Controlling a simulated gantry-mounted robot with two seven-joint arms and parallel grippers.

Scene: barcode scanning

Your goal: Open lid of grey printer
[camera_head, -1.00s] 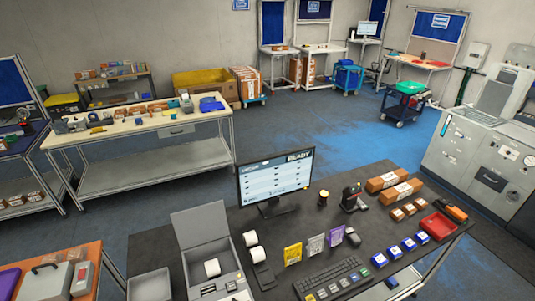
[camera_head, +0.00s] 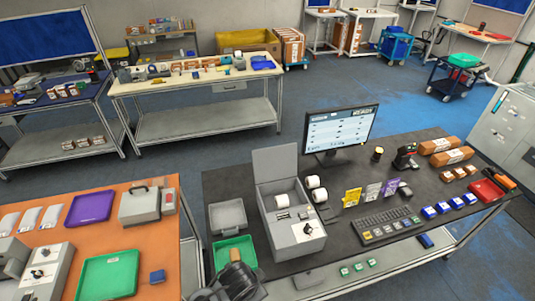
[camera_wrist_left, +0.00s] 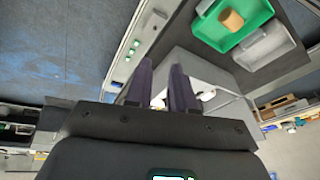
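The grey printer (camera_head: 312,241) stands at the left end of the dark desk. Its lid (camera_head: 276,168) is raised upright at the back, and the inside shows. My left gripper (camera_head: 235,283) is only partly in the head view, at the bottom edge, in front and to the left of the printer; its fingertips cannot be made out there. In the left wrist view my left gripper (camera_wrist_left: 163,68) shows two dark fingers apart with nothing between them. A grey body that looks like the printer (camera_wrist_left: 222,82) lies beyond and right of them. My right gripper is not in view.
A grey tray (camera_head: 228,217) and a green tray (camera_head: 234,247) sit left of the printer. White label rolls (camera_head: 318,195) and a monitor (camera_head: 340,131) stand to its right and behind. An orange table (camera_head: 60,237) with trays is at left.

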